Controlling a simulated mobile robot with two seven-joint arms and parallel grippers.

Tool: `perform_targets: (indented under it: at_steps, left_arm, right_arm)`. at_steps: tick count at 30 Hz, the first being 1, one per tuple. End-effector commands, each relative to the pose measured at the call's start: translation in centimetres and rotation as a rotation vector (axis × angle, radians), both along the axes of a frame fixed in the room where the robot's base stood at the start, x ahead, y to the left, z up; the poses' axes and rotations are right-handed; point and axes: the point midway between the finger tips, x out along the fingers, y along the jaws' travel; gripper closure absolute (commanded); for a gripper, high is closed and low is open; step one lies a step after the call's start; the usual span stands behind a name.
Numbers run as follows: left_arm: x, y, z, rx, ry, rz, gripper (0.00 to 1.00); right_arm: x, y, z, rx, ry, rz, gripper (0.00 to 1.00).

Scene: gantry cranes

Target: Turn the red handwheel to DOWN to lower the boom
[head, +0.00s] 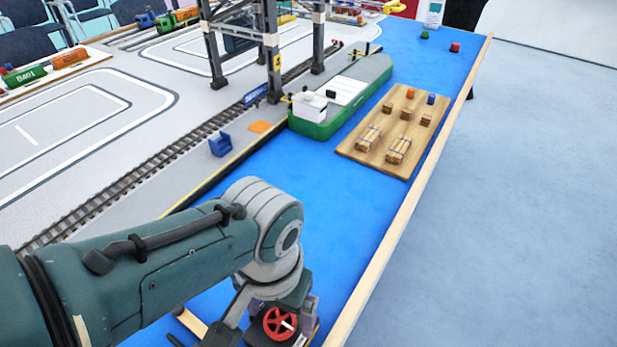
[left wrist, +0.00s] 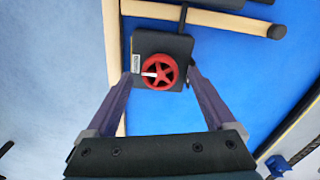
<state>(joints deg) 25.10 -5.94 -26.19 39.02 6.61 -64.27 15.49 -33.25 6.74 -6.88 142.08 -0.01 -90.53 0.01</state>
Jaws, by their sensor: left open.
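The red handwheel (head: 281,323) sits on a small dark box near the bottom of the head view. It is round and spoked, with a white bar at its hub. In the left wrist view the handwheel (left wrist: 159,72) shows face-on, its white bar pointing left toward a small white label (left wrist: 136,63) on the box. The label's writing is too small to read. My left gripper (left wrist: 160,76) is open, its two fingers on either side of the box and wheel; I cannot tell whether they touch. My arm partly hides the box in the head view. My right gripper is not in view.
A wooden beam (left wrist: 205,18) with a dark end lies just beyond the box. A green ship (head: 340,100) and a wooden raft with crates (head: 385,150) stand farther off on the blue surface. A wooden table edge (head: 400,220) runs along the right, with open floor beyond.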

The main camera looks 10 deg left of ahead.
Motion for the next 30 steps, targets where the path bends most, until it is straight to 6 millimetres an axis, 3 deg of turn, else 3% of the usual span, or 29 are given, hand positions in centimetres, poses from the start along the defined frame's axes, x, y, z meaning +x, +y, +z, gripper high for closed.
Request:
perform_targets:
  at_steps: [6, 12, 18, 30]
  left_arm:
    - [0.0, 0.0, 4.9, 0.0, -0.001, 0.001, 0.11]
    - [0.0, 0.0, 8.2, 0.0, -0.002, 0.001, 0.11]
    - [0.0, 0.0, 9.4, 0.0, 0.0, 0.001, 0.11]
    - [0.0, 0.0, 9.3, 0.0, 0.0, 0.001, 0.11]
  right_arm:
    - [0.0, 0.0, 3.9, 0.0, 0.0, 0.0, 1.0]
    - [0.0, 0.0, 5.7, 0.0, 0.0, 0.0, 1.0]
    - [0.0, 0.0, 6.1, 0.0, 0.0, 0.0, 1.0]
    - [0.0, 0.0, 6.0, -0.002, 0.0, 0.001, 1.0]
